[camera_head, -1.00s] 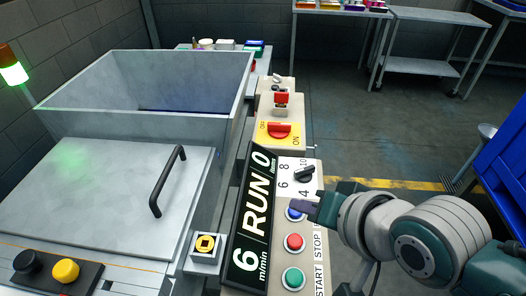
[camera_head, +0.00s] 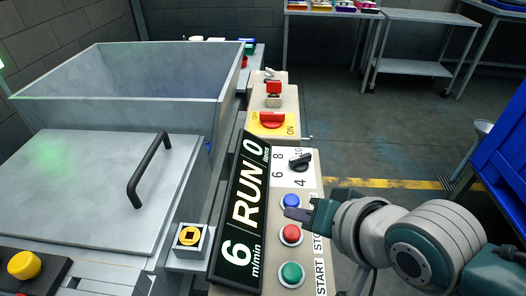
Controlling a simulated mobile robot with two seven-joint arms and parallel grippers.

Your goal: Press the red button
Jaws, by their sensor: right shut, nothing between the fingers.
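The red button (camera_head: 291,232) sits on the beige control panel, between a blue button (camera_head: 291,201) above it and a green button (camera_head: 292,272) below it. The word STOP stands beside it. My right gripper (camera_head: 298,213) comes in from the right, shut and empty. Its fingertips are over the panel between the blue and red buttons, just above the red one in the picture. I cannot tell whether it touches the panel. My left gripper is not in view.
A black display (camera_head: 241,216) reading RUN stands left of the buttons. A black dial (camera_head: 301,161) and a red rotary switch (camera_head: 271,120) lie farther up the panel. A metal hopper (camera_head: 127,85) and a lid with a black handle (camera_head: 149,170) fill the left.

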